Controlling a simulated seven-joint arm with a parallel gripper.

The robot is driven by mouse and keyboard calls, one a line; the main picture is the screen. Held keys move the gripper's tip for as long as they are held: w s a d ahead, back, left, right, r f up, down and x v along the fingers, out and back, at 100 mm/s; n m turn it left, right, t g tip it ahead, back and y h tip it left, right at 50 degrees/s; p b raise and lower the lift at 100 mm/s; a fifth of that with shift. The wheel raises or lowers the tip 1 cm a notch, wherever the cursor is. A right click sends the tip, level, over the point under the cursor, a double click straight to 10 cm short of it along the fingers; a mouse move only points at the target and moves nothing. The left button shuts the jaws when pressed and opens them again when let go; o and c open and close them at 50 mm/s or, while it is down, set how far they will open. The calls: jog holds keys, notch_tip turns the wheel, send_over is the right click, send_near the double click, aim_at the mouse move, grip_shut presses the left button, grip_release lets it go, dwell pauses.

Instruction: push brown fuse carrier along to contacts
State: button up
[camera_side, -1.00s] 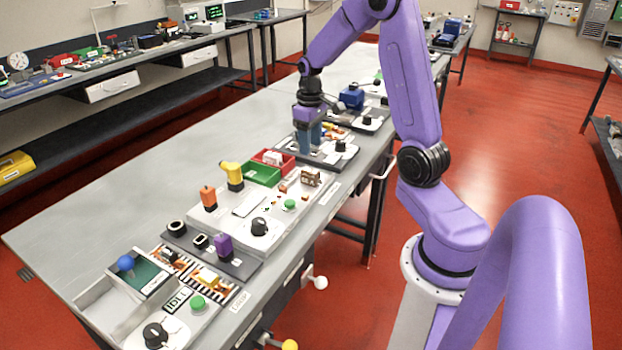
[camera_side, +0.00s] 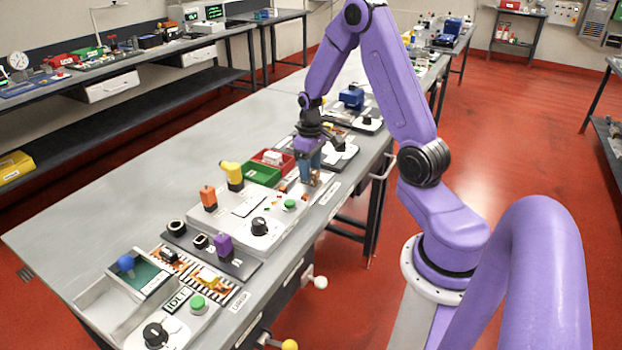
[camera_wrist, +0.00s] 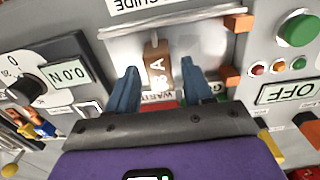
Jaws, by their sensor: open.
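The brown fuse carrier (camera_wrist: 157,65) shows in the wrist view as an upright brown block marked "8A", in a pale recess between my fingertips. My gripper (camera_wrist: 160,75) is open, with one blue finger on each side of the carrier and a visible gap to each. In the side view my gripper (camera_side: 309,170) is low over the far right part of the white panel and mostly hides the carrier there. Orange blocks (camera_wrist: 237,22) sit at the right end of the recess rails; I cannot tell whether these are the contacts.
A green button (camera_wrist: 297,27) and an "OFF" display (camera_wrist: 288,93) are to the right in the wrist view. A black knob (camera_wrist: 27,85) is to the left. In the side view, green (camera_side: 262,174) and red (camera_side: 262,160) bins stand beside my gripper.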

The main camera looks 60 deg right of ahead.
jog(key=shift+c, duration=0.3)
grip_shut()
jog(key=shift+a, duration=4)
jog(key=shift+o, duration=1)
grip_release()
jog(key=shift+r, duration=0.15)
